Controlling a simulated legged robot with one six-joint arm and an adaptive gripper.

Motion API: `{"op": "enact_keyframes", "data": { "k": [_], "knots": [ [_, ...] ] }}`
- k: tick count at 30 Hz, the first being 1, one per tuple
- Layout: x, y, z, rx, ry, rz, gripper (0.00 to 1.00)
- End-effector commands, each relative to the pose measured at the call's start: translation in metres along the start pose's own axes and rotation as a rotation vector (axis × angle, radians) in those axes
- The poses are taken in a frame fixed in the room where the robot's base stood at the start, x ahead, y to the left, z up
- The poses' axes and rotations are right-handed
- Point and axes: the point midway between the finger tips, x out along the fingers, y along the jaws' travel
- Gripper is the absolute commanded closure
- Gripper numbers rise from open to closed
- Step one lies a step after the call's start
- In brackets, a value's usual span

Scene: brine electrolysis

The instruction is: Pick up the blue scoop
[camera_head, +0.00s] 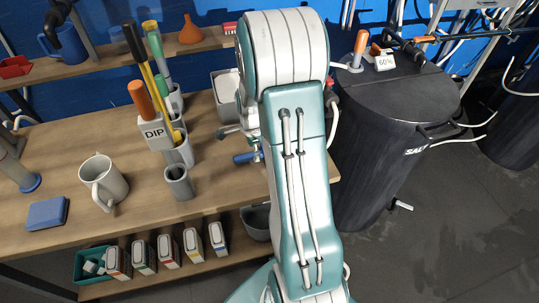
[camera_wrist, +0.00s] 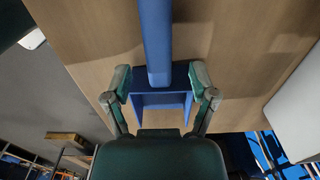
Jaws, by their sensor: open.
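The blue scoop (camera_wrist: 157,45) fills the upper middle of the wrist view, its long handle pointing away and its wide, hollow part (camera_wrist: 160,101) nearest me. My gripper (camera_wrist: 160,88) is open, with one finger on each side of the scoop near where handle and hollow part join. Gaps show between the fingers and the scoop. In the head view a small blue end of the scoop (camera_head: 244,157) shows beside my gripper, over the wooden bench (camera_head: 120,125). My arm hides most of the gripper and scoop there.
Left of my arm stand a small grey cup (camera_head: 179,184), a holder marked DIP (camera_head: 154,133) with several tools, and a mug (camera_head: 104,182). A light grey container (camera_head: 225,95) stands behind. A large black barrel (camera_head: 385,140) stands right of the bench.

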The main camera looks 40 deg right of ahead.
Motion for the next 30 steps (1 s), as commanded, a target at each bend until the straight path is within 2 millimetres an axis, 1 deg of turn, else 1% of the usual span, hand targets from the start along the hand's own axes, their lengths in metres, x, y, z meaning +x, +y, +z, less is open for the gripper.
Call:
{"op": "enact_keyframes", "data": {
  "k": [1,4,7,12,13,14,15,18,30],
  "knots": [
    [0.009,0.001,0.0,0.0,0.0,0.003,0.26],
    [0.02,0.0,0.0,0.0,0.0,0.001,0.26],
    [0.023,0.0,0.0,0.0,0.0,-0.001,0.26],
    [0.023,0.0,0.0,0.0,0.0,-0.001,0.26],
    [0.023,0.0,0.0,0.0,0.0,-0.001,0.3],
    [0.023,0.0,0.0,0.0,0.0,-0.001,0.44],
    [0.023,0.0,0.0,0.0,0.0,-0.001,0.61],
    [0.023,0.0,0.0,0.0,0.0,-0.001,1.0],
    [0.022,0.0,0.0,0.0,0.0,-0.002,1.0]
  ]
}}
